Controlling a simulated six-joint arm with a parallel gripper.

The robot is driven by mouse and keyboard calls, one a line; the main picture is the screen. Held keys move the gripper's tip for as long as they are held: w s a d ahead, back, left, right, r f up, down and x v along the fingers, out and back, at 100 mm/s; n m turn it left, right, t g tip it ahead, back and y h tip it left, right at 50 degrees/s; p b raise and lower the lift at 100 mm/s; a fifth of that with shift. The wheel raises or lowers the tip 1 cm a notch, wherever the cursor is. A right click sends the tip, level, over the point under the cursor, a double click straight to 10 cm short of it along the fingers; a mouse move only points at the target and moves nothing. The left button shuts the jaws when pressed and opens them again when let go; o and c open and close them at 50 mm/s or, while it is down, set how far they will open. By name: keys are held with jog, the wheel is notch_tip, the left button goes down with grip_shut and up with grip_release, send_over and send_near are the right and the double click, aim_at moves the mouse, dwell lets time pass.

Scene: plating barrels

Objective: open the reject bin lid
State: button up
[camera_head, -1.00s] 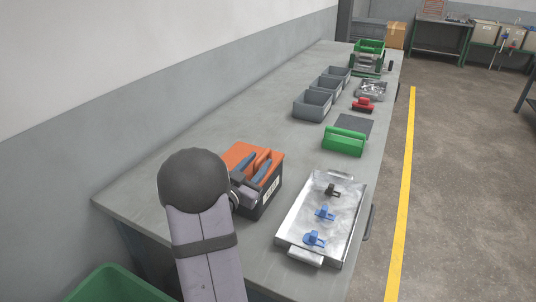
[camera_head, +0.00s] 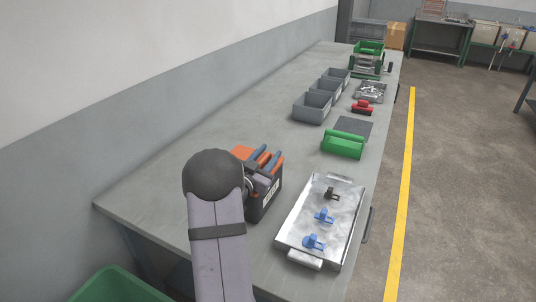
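The reject bin appears to be the dark box (camera_head: 265,198) with a white label and an orange lid (camera_head: 242,153), near the front of the bench. The lid looks shut; my arm hides much of its left part. My gripper (camera_head: 265,158) is over the lid, its two blue-grey fingers pointing away from the camera. The fingers stand apart, with orange showing between them. Whether they touch the lid or its raised orange part cannot be told.
A metal tray (camera_head: 295,247) with blue and black clamps lies close on the right. A green piece (camera_head: 343,144), grey bins (camera_head: 312,107) and a red piece (camera_head: 362,107) stand farther back. The wall borders the bench on the left. A green bin (camera_head: 115,285) is at lower left.

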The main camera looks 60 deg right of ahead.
grip_shut()
jog(key=shift+r, duration=0.1)
